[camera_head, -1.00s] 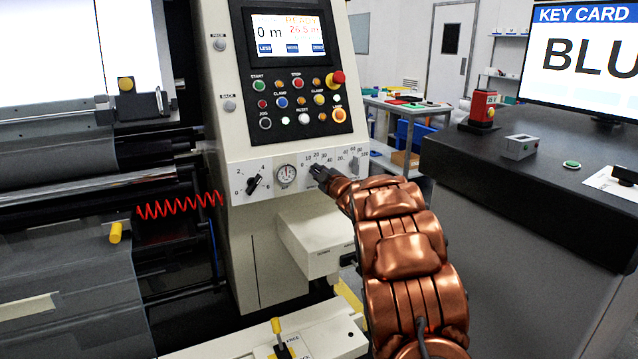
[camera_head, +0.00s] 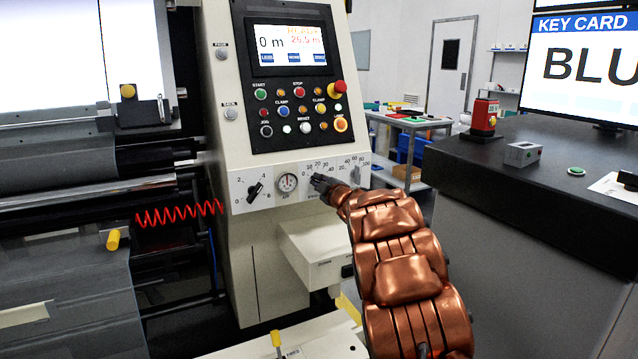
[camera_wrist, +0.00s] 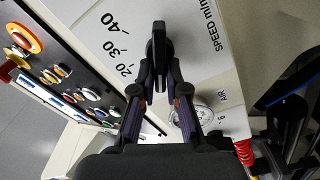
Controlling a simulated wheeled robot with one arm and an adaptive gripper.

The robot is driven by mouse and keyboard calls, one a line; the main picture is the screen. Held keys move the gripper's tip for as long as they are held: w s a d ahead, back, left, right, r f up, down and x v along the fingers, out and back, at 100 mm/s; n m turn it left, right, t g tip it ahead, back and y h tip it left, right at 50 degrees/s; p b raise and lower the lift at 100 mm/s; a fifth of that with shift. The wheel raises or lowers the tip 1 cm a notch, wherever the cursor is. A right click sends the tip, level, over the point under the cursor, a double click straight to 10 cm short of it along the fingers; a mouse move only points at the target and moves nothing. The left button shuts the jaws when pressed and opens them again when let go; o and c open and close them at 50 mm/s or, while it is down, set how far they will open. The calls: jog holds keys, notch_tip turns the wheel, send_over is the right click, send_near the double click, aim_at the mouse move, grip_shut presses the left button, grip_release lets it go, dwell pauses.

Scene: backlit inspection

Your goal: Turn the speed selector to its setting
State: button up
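The speed selector (camera_wrist: 158,38) is a black bar-shaped knob on the machine's pale dial plate. In the wrist view its bar runs up and down the picture, with 20, 30 and 40 printed to its left and "SPEED" lettering to its right. My gripper (camera_wrist: 159,72) has its two fingertips drawn in close on both sides of the knob and appears shut on it. In the head view my gripper (camera_head: 325,186) is at the dial plate (camera_head: 234,190). It covers much of the selector there, and the exact mark it points to cannot be read.
A black knob (camera_head: 255,192) and a round air gauge (camera_head: 287,183) are left of my gripper. Another scale with a grey lever (camera_head: 356,166) is close on its right. A button panel (camera_head: 295,85) is above, and a pale box (camera_head: 318,250) juts out below.

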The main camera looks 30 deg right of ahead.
jog(key=o, duration=0.4)
jog(key=shift+c, duration=0.2)
jog(key=s+a, duration=0.1)
jog(key=s, duration=1.1)
dwell(0.5)
